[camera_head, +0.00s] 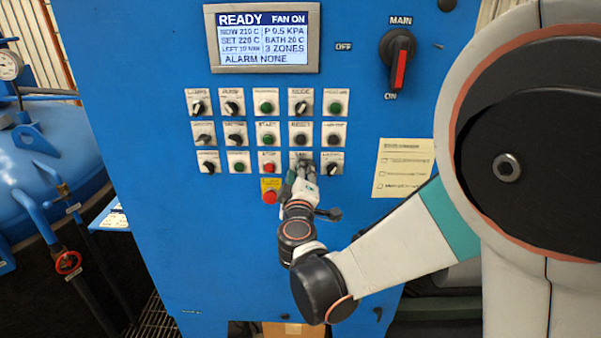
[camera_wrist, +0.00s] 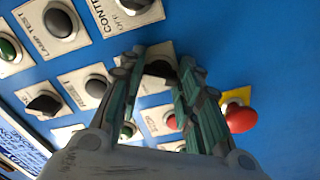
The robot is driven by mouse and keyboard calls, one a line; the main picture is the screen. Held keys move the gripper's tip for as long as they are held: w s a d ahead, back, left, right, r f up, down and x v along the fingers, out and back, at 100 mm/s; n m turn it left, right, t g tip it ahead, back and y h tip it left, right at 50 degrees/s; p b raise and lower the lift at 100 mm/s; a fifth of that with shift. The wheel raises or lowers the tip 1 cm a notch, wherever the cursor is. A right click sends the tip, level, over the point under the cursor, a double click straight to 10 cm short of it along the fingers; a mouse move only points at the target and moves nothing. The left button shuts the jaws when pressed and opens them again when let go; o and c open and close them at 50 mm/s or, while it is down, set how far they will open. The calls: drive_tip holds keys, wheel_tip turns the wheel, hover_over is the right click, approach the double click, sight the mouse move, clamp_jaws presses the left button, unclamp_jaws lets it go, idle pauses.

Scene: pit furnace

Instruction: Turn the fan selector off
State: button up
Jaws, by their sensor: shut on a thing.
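The fan selector (camera_wrist: 160,69) is a dark knob on a white plate marked FAN (camera_head: 300,157), in the bottom row of the blue cabinet's controls. My gripper (camera_head: 303,170) is at this selector and covers much of it in the head view. In the wrist view my gripper (camera_wrist: 161,66) has one finger on each side of the knob and is shut on it. Which way the knob points is hard to tell behind the fingers. The display (camera_head: 264,38) reads READY and FAN ON.
The red STOP button (camera_head: 268,168) is just left of the selector, with a red mushroom button (camera_head: 270,196) on a yellow plate below. Another selector (camera_head: 331,168) sits close on the right. The main switch (camera_head: 398,61) is at upper right. A blue vessel (camera_head: 50,165) stands at left.

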drive_tip(key=shift+n, duration=0.4)
drive_tip(key=n+b, duration=0.3)
drive_tip(key=n, duration=0.8)
drive_tip(key=shift+b, duration=0.3)
idle(0.4)
drive_tip(key=o, duration=1)
drive_tip(key=shift+o, duration=0.2)
